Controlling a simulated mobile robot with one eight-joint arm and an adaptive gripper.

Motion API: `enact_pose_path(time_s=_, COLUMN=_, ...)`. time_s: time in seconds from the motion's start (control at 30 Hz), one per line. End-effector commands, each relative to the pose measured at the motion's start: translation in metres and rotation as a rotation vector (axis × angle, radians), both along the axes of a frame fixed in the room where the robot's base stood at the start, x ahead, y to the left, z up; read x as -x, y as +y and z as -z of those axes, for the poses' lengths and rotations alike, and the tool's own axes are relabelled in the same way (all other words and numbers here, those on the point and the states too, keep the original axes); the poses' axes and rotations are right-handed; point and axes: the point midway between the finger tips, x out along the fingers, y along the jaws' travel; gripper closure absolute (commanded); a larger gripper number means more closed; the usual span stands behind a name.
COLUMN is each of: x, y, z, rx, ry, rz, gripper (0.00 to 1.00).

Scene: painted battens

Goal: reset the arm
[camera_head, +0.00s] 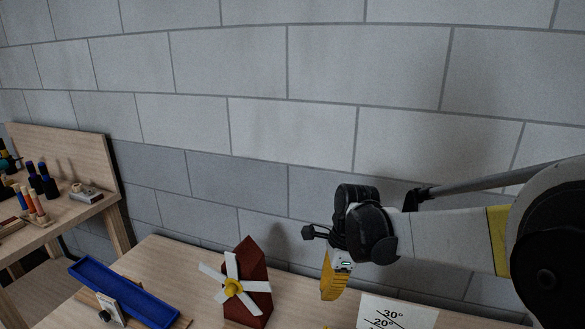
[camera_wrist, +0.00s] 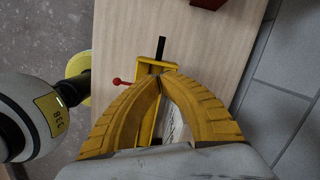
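My gripper (camera_wrist: 160,74) points down over the wooden table (camera_wrist: 220,50) in the wrist view. Its two yellow ribbed fingers bow inward and their tips meet, with nothing seen held between them. In the head view my gripper (camera_head: 329,297) hangs above the table (camera_head: 195,262), to the right of a dark red toy windmill. Beyond the fingertips in the wrist view is a yellow device (camera_wrist: 147,78) with a red-knobbed lever and a black bar. My fingers hide part of it, and I cannot tell the gap between them.
The windmill (camera_head: 247,288) has white sails. A blue trough (camera_head: 125,290) lies at the left, and a white angle sheet (camera_head: 392,312) at the right. A side bench (camera_head: 75,212) holds bottles and sticks. A grey block wall (camera_head: 300,130) stands behind.

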Motion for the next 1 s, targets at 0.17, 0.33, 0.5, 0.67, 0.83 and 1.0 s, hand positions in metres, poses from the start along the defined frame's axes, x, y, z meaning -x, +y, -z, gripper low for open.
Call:
enact_pose_path(time_s=0.17, x=0.046, y=-0.033, z=-0.049, rx=0.065, ry=-0.210, rz=-0.350, gripper=1.00)
enact_pose_path(time_s=0.33, x=0.092, y=-0.060, z=-0.075, rx=0.189, ry=-0.388, rz=-0.700, gripper=1.00)
enact_pose_path(time_s=0.5, x=0.137, y=-0.083, z=-0.083, rx=0.363, ry=-0.522, rz=-1.041, gripper=1.00)
enact_pose_path(time_s=0.67, x=0.166, y=-0.097, z=-0.080, rx=0.517, ry=-0.584, rz=-1.288, gripper=1.00)
enact_pose_path(time_s=0.83, x=0.178, y=-0.104, z=-0.076, rx=0.606, ry=-0.603, rz=-1.417, gripper=1.00)
enact_pose_path(time_s=1.0, x=0.179, y=-0.105, z=-0.075, rx=0.621, ry=-0.606, rz=-1.440, gripper=1.00)
